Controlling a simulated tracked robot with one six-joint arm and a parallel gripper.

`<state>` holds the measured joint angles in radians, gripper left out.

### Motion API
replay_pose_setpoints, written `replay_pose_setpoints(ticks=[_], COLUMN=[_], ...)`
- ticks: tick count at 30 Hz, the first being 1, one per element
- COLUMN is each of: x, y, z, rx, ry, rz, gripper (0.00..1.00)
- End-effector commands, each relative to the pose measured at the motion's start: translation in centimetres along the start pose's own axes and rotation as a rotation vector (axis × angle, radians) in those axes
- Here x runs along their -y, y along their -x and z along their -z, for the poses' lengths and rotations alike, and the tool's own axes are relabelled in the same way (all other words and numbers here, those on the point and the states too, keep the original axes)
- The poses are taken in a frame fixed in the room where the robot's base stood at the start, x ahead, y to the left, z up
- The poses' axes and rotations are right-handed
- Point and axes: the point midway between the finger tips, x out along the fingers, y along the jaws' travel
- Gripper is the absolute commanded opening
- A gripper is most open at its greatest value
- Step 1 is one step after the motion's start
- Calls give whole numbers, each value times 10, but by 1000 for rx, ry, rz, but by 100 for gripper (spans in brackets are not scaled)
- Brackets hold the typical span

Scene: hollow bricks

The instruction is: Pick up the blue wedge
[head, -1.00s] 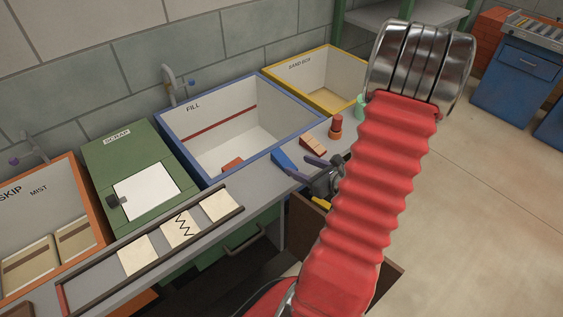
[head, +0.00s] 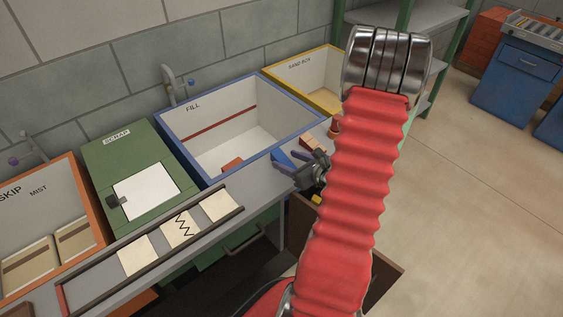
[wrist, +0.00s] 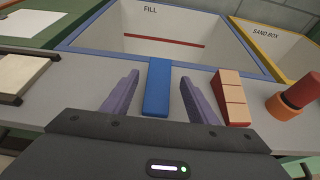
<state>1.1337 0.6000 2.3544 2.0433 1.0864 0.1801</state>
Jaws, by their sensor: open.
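The blue wedge (wrist: 158,88) lies on the grey bench, close to the front rim of the blue-edged FILL bin. In the wrist view it sits between the two purple fingers of my gripper (wrist: 159,98), with a gap on each side. My gripper is open and I see no contact with the wedge. In the head view the wedge (head: 279,158) shows just beyond my gripper (head: 294,171), partly covered by a finger.
An orange block (wrist: 231,97) lies right of my right finger. A red and orange cylinder piece (wrist: 293,96) stands farther right. The FILL bin (head: 241,133) is behind the wedge, and the yellow SAND BOX bin (head: 309,79) is to its right. A tile rack (head: 151,245) lies left.

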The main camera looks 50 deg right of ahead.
Motion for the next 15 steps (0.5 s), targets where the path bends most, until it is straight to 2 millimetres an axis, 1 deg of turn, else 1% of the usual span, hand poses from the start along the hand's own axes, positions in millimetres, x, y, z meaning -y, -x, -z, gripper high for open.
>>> replay_pose_setpoints(ticks=[9,12,15], x=[-2,-2,-2], y=[-39,-44,-45], z=[-4,-3,-4], rx=[0,-1,-1], ry=[1,0,0], rz=[-2,-1,-1], gripper=[53,53,53])
